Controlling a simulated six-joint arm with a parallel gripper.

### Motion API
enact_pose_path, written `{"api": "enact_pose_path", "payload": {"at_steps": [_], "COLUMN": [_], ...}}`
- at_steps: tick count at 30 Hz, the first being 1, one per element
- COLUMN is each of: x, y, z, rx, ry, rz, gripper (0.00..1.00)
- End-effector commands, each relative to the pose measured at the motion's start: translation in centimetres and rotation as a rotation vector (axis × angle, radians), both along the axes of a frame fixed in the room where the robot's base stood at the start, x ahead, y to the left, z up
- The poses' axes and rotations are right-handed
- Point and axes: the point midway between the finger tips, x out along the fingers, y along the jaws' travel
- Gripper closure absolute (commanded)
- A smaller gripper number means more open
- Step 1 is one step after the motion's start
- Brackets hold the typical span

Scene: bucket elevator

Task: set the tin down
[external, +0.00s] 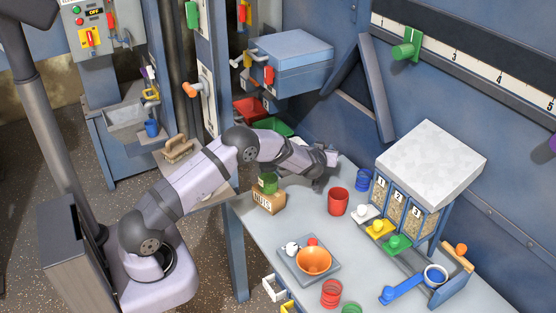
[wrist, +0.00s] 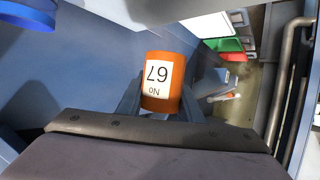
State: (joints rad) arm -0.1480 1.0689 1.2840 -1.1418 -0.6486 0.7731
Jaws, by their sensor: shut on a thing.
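An orange tin (wrist: 155,99) with a white label reading "No 67" sits between the fingers of my gripper (external: 328,160) in the wrist view. The label appears upside down there. My gripper is shut on the tin and is above the back part of the grey table (external: 290,225). In the external view the tin is hidden or too small to make out at the gripper. How high it is above the surface I cannot tell.
A green tin (external: 267,182) stands by a brown lettered block (external: 268,202). An orange bowl (external: 314,261) sits in front. Red (external: 250,110) and green bins (external: 274,128) lie behind the arm.

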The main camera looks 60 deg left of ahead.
Motion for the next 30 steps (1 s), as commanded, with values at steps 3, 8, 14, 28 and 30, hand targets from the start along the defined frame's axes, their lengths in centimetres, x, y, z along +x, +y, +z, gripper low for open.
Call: {"api": "enact_pose_path", "payload": {"at_steps": [3, 8, 14, 28, 30], "x": [0.0, 0.0, 0.0, 0.0, 0.0], "y": [0.0, 0.0, 0.0, 0.0, 0.0], "z": [-0.1, -0.5, -1.7, -5.9, -6.3], "rx": [0.001, 0.001, 0.001, 0.001, 0.001], "ry": [-0.001, -0.001, -0.001, -0.001, -0.001], "rz": [0.000, 0.000, 0.000, 0.000, 0.000], "gripper": [0.88, 0.88, 0.88, 0.88, 0.88]}}
